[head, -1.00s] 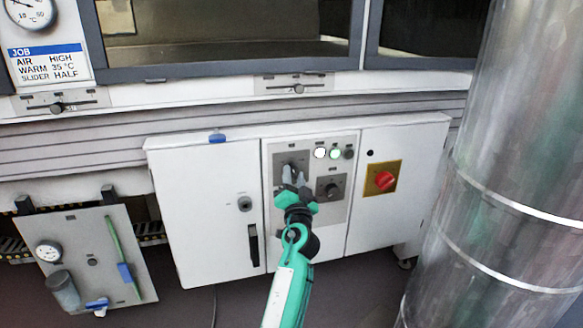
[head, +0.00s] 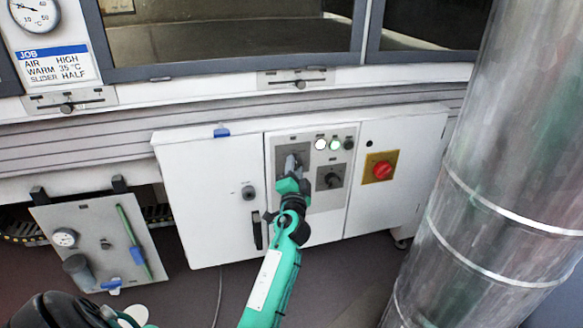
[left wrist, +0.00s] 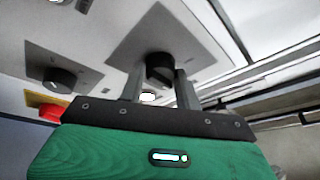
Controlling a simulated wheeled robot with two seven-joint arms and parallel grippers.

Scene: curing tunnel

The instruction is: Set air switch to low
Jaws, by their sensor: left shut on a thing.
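The rotary switch (left wrist: 160,68) under my left gripper is a dark knob on a grey square plate (head: 281,148), upper left on the cabinet's control panel. Its label is too small to read. My left gripper (head: 291,162) is at this knob and hides most of it in the head view. In the left wrist view the two fingers (left wrist: 158,84) stand on either side of the knob, shut on it. The knob's pointer setting cannot be read. My right gripper is not in view.
A second dark knob (head: 332,179) sits right of the gripper, below several round lamps (head: 335,144). A red knob on a yellow plate (head: 381,169) is farther right. The job sign (head: 58,68) reads AIR HIGH. A large metal pipe (head: 485,180) stands right.

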